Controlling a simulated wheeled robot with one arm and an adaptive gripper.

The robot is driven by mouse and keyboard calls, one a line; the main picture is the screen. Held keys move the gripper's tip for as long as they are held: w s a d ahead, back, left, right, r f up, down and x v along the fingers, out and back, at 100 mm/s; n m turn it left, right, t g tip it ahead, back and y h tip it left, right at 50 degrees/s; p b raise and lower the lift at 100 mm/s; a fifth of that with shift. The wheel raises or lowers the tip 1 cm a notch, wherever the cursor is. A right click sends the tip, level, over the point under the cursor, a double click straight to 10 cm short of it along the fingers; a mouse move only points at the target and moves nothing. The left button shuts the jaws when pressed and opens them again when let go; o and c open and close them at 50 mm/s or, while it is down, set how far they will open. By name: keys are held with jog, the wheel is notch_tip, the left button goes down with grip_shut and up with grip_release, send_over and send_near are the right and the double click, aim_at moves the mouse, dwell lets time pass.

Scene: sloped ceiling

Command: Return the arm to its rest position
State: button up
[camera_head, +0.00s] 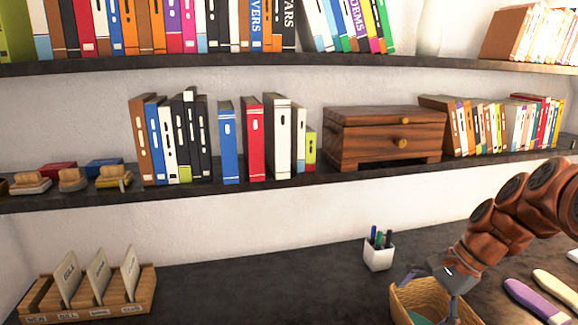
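My brown arm comes in from the right edge and reaches down to the left over the dark desk. My gripper (446,292) is at its lower end, over and partly inside a woven basket (402,300) at the bottom of the view. The fingertips are small and partly hidden, so I cannot tell whether they are open or shut, or whether they hold anything. Some small bluish-grey thing shows by the basket's rim, unclear in shape.
A white pen cup (379,257) stands behind the basket. Purple-handled (535,300) and cream-handled things lie to its right. A wooden card rack (90,300) is at the left. Shelves above hold books and a wooden drawer box (383,137). The middle desk is clear.

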jog(key=s+a+f+n+g+h, duration=0.25)
jog(key=s+a+n, duration=0.45)
jog(key=s, duration=0.4)
jog(key=s+f+n+h, duration=0.3)
jog(key=s+n, duration=0.3)
jog(key=s, duration=0.8)
jog(key=shift+a, duration=0.35)
jog(key=shift+h, duration=0.25)
